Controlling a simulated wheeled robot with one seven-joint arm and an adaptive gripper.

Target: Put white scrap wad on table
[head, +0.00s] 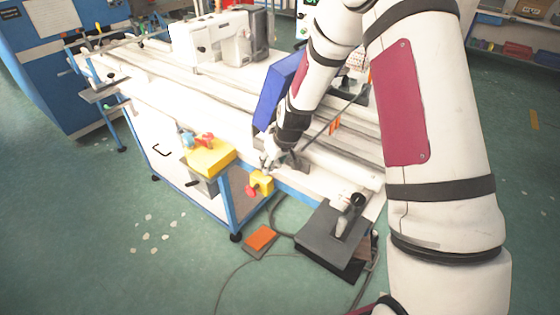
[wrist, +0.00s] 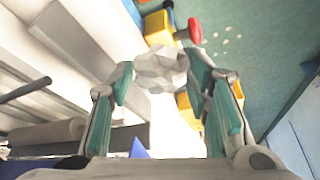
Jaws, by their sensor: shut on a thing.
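The white scrap wad (wrist: 160,66) is a crumpled, faceted lump. In the wrist view it sits between the two teal-padded fingertips of my gripper (wrist: 161,75), which is shut on it. In the head view my gripper (head: 272,158) is low at the near edge of the white table (head: 150,97), just above the yellow box with a red button. The wad is too small there to make out clearly. I cannot tell whether it touches the tabletop.
The yellow button box (head: 262,182) is on the table's front edge. A yellow block (head: 210,158) with red and blue items is to its left. A blue panel (head: 276,90) stands beside my arm. A sewing machine (head: 212,38) is at the back. The left tabletop is largely clear.

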